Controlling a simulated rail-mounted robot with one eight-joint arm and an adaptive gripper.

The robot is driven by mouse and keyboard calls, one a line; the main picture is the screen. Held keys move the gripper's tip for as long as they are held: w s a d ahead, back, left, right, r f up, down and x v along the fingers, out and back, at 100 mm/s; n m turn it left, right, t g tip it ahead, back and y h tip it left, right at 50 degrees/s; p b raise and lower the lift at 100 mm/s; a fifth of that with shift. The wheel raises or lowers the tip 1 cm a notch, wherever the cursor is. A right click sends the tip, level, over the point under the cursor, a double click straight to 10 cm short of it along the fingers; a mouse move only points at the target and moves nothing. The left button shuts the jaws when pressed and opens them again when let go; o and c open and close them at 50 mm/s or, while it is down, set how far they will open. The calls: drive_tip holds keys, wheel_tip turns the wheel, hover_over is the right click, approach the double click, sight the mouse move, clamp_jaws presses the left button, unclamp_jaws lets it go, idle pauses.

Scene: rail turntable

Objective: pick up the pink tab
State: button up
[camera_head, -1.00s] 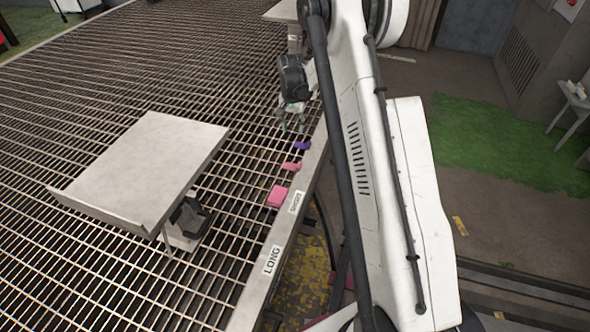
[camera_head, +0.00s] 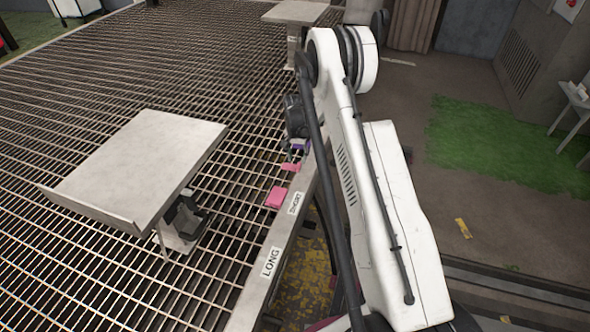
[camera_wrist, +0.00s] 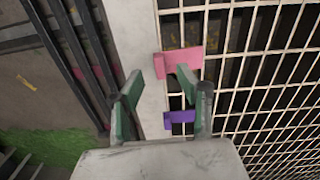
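A small pink tab (camera_head: 291,167) lies at the turntable's edge, between a purple tab (camera_head: 298,147) and a larger pink block (camera_head: 276,197). In the wrist view a pink piece (camera_wrist: 182,63), which looks like this tab, lies just past my fingertips, partly on the pale rim and partly over the grating. My gripper (camera_wrist: 160,82) is open, with its green-padded fingers apart and nothing held. The right fingertip overlaps the pink piece's lower edge in the picture; I cannot tell whether they touch. The purple tab (camera_wrist: 180,117) shows behind the fingertips. In the head view the gripper is partly hidden by my arm.
The grated turntable (camera_head: 90,100) has a pale rim with labels LONG (camera_head: 270,262) and SHORT (camera_head: 296,203). A tilted grey plate on a stand (camera_head: 140,165) stands to the left. Another raised plate (camera_head: 296,12) is at the back. Open grating lies between.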

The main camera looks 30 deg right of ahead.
sight(298, 166)
drive_tip(key=shift+w+d+f+b, duration=0.1)
drive_tip(key=shift+d+f+b, duration=0.1)
drive_tip(key=shift+f+b, duration=0.85)
drive_tip(key=shift+d+f+b, duration=0.15)
drive_tip(key=shift+f+b, duration=0.15)
drive_tip(key=shift+f, duration=1.3)
clamp_jaws()
